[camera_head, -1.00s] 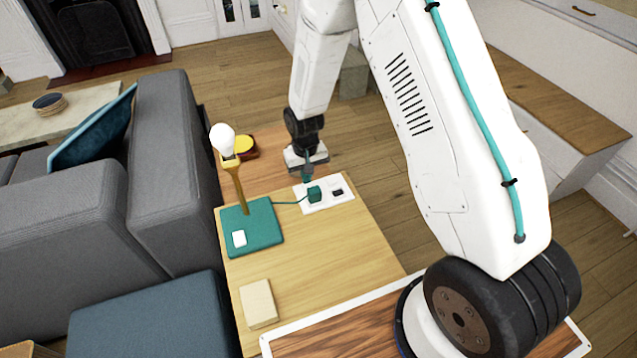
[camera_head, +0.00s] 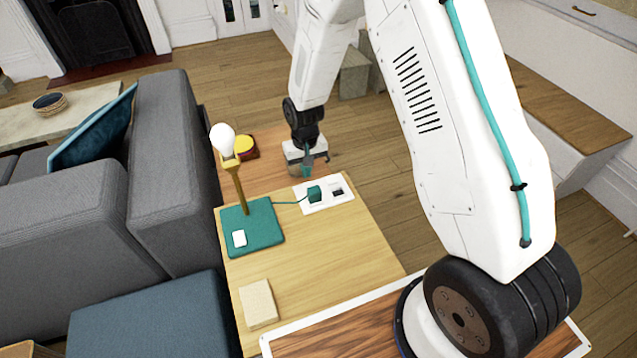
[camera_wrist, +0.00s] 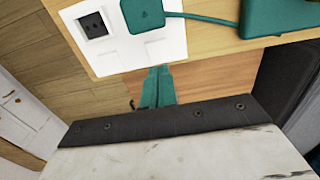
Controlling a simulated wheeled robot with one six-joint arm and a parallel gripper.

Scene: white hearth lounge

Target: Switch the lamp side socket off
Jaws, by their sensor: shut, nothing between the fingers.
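A white double socket plate (camera_head: 341,199) lies on the wooden table, also seen in the wrist view (camera_wrist: 125,65). A teal plug (camera_head: 314,194) fills the outlet nearer the lamp (camera_head: 252,229); its cord runs to the lamp's teal base. The other outlet (camera_wrist: 95,25) is empty. Two white rockers show in the wrist view: the lamp side rocker (camera_wrist: 160,50) and the other one (camera_wrist: 107,62). Their tilt is too small to tell. The lamp has a yellow stem and white bulb. My gripper (camera_wrist: 157,73) is shut and empty, its teal fingertips close by the plate's edge near the lamp side rocker.
A pale block (camera_head: 258,304) lies at the table's near left. A yellow-topped dark red object (camera_head: 245,147) stands behind the lamp. A grey sofa (camera_head: 170,165) is left of the table. Bare tabletop (camera_head: 325,250) lies in front of the plate.

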